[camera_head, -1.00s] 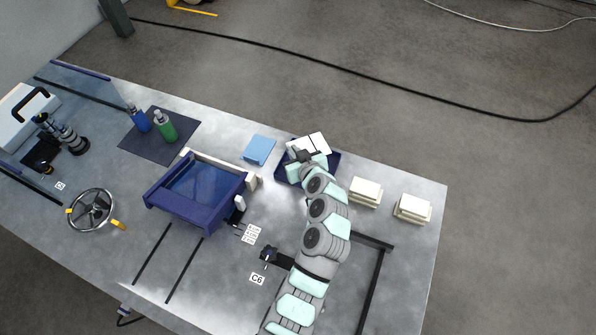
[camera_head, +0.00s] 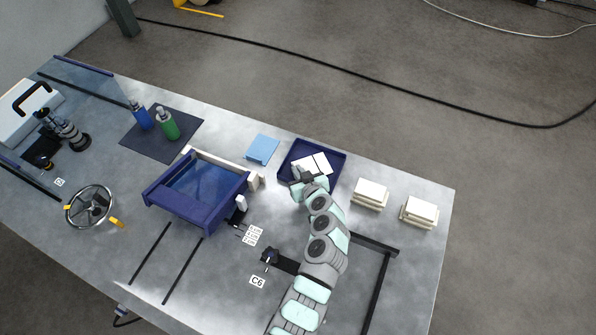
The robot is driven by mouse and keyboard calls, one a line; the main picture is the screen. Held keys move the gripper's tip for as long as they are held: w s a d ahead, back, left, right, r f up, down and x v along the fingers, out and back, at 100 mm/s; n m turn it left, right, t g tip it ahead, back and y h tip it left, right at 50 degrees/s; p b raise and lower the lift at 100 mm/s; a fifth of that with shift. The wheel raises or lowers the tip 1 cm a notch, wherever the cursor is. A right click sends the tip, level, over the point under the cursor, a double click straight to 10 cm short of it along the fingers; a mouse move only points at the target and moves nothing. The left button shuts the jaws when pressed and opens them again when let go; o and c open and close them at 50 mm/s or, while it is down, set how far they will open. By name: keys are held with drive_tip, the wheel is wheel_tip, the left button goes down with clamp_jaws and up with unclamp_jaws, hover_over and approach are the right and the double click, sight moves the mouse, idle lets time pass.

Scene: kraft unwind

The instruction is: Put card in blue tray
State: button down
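The blue tray (camera_head: 337,163) is a dark blue, shallow, rimmed tray near the far edge of the table. A white card (camera_head: 314,162), with a thin dark line across it, shows inside the tray's outline, towards its near left. My gripper (camera_head: 298,178) is at the tray's near left side, just below the card in the picture. Its fingers are small and dark, and I cannot tell whether they touch the card or how far apart they are. My gripper and wrist hide the tray's near left part.
Two white stacked blocks (camera_head: 370,191) (camera_head: 419,210) stand right of the tray. A light blue pad (camera_head: 262,149) lies to its left. A dark blue frame (camera_head: 197,194), a handwheel (camera_head: 90,206) and bottles on a dark mat (camera_head: 160,145) are further left.

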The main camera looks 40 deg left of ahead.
drive_tip(key=shift+f+b, duration=0.25)
drive_tip(key=shift+b, duration=0.05)
drive_tip(key=c, duration=1.6)
unclamp_jaws()
drive_tip(key=shift+r, duration=0.1)
drive_tip(key=shift+r, duration=0.1)
